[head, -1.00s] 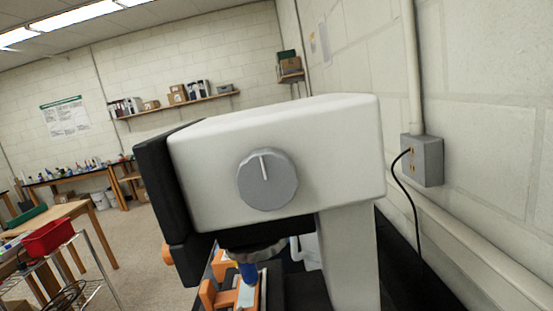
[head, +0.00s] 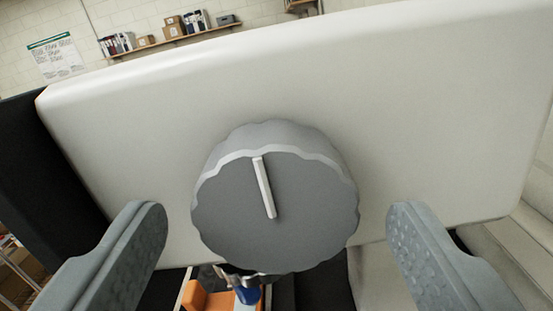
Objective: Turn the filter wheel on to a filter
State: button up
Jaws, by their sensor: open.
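The filter wheel (head: 300,220) is a grey knob with a scalloped edge on the side of a white instrument housing (head: 430,110). A pale raised pointer line (head: 264,188) on its face points up, tilted slightly left. My gripper (head: 277,232) is open, with one finger on each side of the wheel. Both fingertips are apart from the wheel in the picture, a little below its middle. Whether they reach level with it in depth I cannot tell. No filter markings show on the housing.
Below the housing are a blue objective-like part (head: 247,294) and an orange piece (head: 205,297). A black part (head: 45,160) of the instrument stands at the left. A shelf with boxes (head: 172,28) is on the far wall.

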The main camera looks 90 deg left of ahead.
jog(key=shift+a, duration=0.95)
jog(key=c, duration=0.9)
jog(key=shift+c, duration=0.2)
